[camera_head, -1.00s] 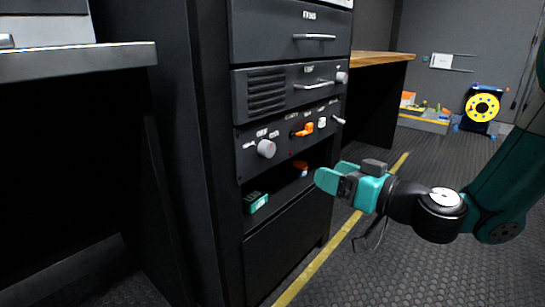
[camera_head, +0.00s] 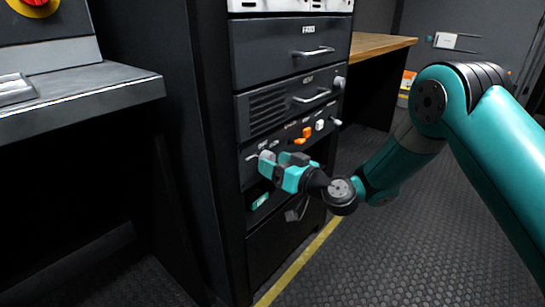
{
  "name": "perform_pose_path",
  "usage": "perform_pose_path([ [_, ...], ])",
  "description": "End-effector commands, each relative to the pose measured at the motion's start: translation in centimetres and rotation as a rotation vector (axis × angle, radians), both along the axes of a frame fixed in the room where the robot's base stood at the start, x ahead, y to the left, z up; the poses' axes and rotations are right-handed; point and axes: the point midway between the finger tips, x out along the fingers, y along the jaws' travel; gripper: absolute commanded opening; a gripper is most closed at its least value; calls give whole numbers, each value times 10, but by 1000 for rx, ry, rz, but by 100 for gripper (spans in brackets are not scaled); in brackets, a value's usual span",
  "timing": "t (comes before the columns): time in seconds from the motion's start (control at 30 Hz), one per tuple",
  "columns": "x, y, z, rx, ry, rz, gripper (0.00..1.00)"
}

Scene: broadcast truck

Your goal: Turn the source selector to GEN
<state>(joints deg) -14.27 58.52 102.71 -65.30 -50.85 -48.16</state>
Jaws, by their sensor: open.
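The control panel (camera_head: 249,171) in the black rack carries a pale grey round knob (camera_head: 267,156), partly hidden behind my gripper. Small white labels sit around the knob; they are too small to read surely, but one seems to say OFF. I cannot tell which way the knob points. My gripper (camera_head: 272,167) is open, its teal fingers right at the knob. I cannot tell whether they touch it or straddle it. An orange handle (camera_head: 304,133) sits further right on the same panel.
A white switch (camera_head: 320,125) and a metal lever (camera_head: 335,121) are right of the orange handle. Drawers with handles (camera_head: 313,52) are above. A green-labelled item (camera_head: 260,201) lies in the open shelf below. A grey desk (camera_head: 95,95) stands at left.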

Motion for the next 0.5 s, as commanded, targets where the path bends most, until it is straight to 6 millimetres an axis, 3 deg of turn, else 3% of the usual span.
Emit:
perform_pose_path([
  [0.43, 8, 10, 0, 1, 1, -1, 66],
  [0.5, 8, 10, 0, 1, 1, -1, 50],
])
